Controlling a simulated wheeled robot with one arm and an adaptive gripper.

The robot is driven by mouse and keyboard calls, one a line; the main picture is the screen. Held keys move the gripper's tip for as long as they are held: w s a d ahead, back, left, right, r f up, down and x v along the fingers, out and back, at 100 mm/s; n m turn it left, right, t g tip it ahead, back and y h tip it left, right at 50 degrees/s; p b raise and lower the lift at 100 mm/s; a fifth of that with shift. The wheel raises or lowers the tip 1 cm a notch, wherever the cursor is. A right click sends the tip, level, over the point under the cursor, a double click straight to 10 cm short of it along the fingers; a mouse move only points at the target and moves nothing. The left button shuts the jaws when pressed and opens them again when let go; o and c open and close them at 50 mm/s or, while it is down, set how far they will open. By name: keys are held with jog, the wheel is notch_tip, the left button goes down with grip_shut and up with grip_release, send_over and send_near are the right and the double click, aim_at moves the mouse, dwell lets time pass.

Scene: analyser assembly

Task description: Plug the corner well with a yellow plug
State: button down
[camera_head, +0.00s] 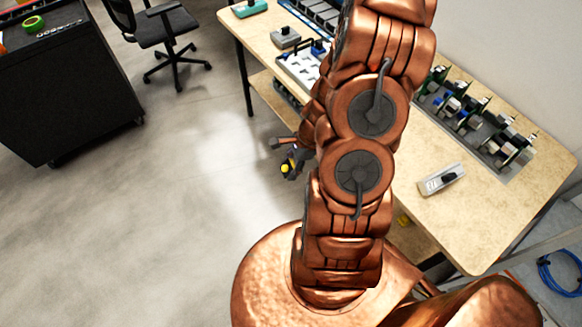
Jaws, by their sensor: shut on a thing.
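My gripper (293,162) is small and dark in the head view, just left of my copper arm. It is shut on a yellow plug (285,169), of which only a small yellow part shows. It appears over the floor in front of the table's near edge, apart from the table top. A white block with dark openings (297,66) lies on the table, partly hidden by my arm. A blue item (318,47) is at its far right. Which opening is the corner well is too small to tell.
The wooden table (262,50) carries a teal box (250,8), a grey box (285,37), a rack of parts (475,120) and a white device (441,179). A black cabinet (65,95) and an office chair (160,30) stand at left. The floor between is clear.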

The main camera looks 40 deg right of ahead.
aim_at(287, 166)
jog(key=shift+r, duration=1.7)
jog(key=shift+w+d+n, duration=0.25)
jog(key=shift+w+n, duration=0.05)
jog(key=shift+w, duration=0.25)
jog(key=w+r+n+g, duration=0.35)
jog(key=w+n, duration=0.55)
jog(key=w, duration=0.3)
jog(key=w+a+r+n+g+h+b, duration=0.1)
jog(key=w+a+r+n+h, duration=0.1)
jog(key=w+a+r+n, duration=0.2)
jog(key=w+a+r+n+g+h, duration=0.1)
jog(key=w+a+r+n, duration=0.3)
jog(key=a+n, duration=0.4)
jog(key=a+r+h, duration=0.1)
jog(key=a, duration=0.2)
jog(key=shift+w+a+r+b, duration=0.15)
jog(key=shift+w+r+b, duration=0.05)
jog(key=shift+b, duration=0.2)
